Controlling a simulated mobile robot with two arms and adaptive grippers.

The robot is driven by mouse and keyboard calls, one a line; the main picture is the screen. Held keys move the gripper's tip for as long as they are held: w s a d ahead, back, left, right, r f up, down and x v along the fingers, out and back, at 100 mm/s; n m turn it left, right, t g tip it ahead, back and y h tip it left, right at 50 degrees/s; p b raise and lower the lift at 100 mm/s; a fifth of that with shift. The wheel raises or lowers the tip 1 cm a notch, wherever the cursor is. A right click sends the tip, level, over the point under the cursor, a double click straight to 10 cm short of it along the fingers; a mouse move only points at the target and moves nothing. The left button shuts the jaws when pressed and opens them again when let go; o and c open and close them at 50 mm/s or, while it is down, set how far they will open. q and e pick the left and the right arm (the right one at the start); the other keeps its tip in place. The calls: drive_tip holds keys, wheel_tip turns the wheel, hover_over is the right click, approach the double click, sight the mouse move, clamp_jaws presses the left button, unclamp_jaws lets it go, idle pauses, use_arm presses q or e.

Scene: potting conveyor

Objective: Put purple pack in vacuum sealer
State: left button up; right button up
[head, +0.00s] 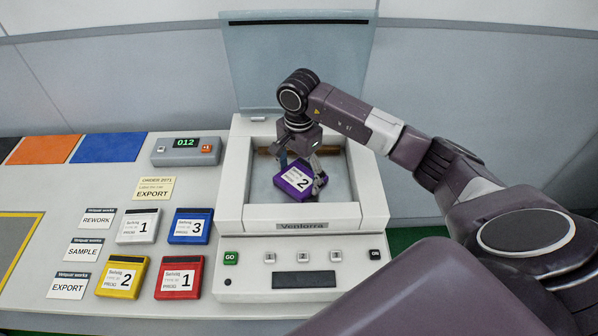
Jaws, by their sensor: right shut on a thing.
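The purple pack (288,184) with a white label marked 2 is inside the chamber area of the vacuum sealer (230,205), seen from above. My right gripper (303,171) is shut on the purple pack from above. The pack is slightly tilted in the picture; I cannot tell whether it touches the chamber floor. The sealer's clear lid (290,70) stands open at the back. The front panel has a green GO button (231,258) and a dark display (303,280). My left gripper is not in view.
White (138,226), blue (189,226), yellow (122,277) and red (179,278) packs lie left of the sealer, beside REWORK, SAMPLE and EXPORT cards. An order card (154,188) and a counter reading 012 (186,151) lie behind them. Orange and blue mats are at the back left.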

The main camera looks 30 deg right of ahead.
sight(299, 178)
drive_tip(key=shift+f, duration=0.1)
drive_tip(key=o, duration=1.3)
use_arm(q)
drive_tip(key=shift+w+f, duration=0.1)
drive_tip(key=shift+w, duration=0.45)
use_arm(e)
drive_tip(key=shift+r, duration=0.3)
use_arm(q)
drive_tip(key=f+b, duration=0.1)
drive_tip(key=b, duration=0.1)
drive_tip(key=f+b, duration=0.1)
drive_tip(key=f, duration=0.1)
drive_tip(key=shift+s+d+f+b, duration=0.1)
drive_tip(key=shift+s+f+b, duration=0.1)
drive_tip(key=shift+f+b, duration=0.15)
use_arm(e)
wheel_tip(299, 178, up, 12)
